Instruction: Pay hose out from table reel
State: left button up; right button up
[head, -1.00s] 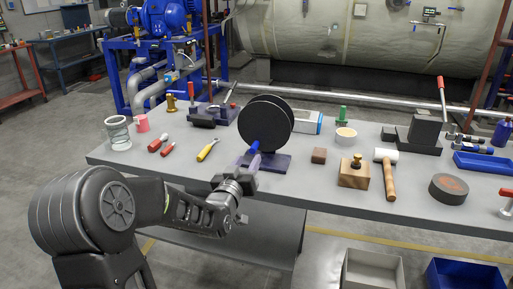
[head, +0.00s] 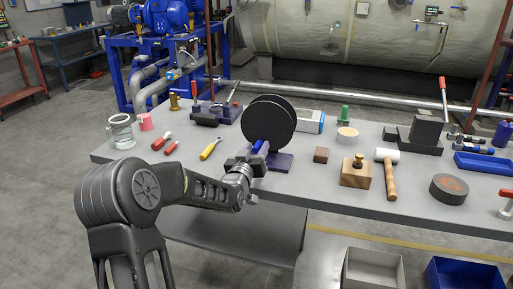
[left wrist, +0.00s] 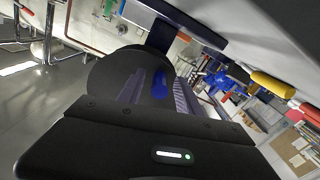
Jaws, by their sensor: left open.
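The table reel has black round flanges (head: 268,120) and stands upright on a dark purple base (head: 282,163) near the table's front edge. A short blue hose end (head: 263,147) shows low on its near side. My left gripper (head: 257,152) is at the reel's front, close to the hose end. In the left wrist view the black reel flange (left wrist: 108,76) lies beyond the fingers, and the blue hose end (left wrist: 160,84) shows between the two open fingers. I cannot tell whether a finger touches it. My right gripper is not in view.
A yellow-handled screwdriver (head: 210,149) and red-handled tools (head: 162,141) lie left of the reel. A vise (head: 225,112) is behind left.

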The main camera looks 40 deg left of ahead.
pick_arm(q)
jog(key=shift+w, duration=0.1)
jog(key=shift+c, duration=0.5)
grip_shut()
dwell(0.9)
